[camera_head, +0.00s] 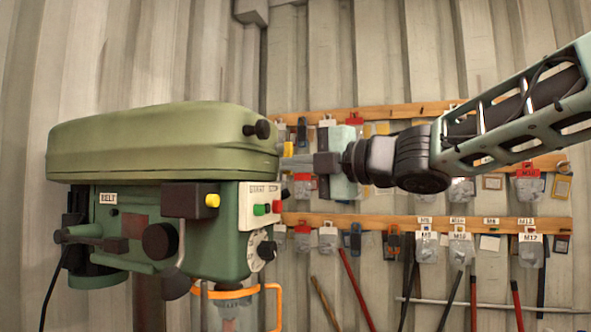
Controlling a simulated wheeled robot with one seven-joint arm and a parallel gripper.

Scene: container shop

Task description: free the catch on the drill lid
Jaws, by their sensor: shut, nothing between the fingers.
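The drill's lid (150,140) is a long green cover lying level on the green drill head (232,235). No gap shows between them. A black knob (262,129) sticks out at the lid's right end; I cannot tell whether it is the catch. My gripper (285,163) comes in from the right, pointing left, its grey fingers shut and empty. The fingertips are at the lid's right end, below the knob, near the lid's lower edge. I cannot tell whether they touch it. Any catch behind the fingertips is hidden.
Below the gripper is a switch panel (259,206) with green and red buttons. A yellow button (212,200) sits on a dark box, and an orange guard (275,300) hangs below. Wooden rails (400,222) with hanging packets and tools line the corrugated wall behind.

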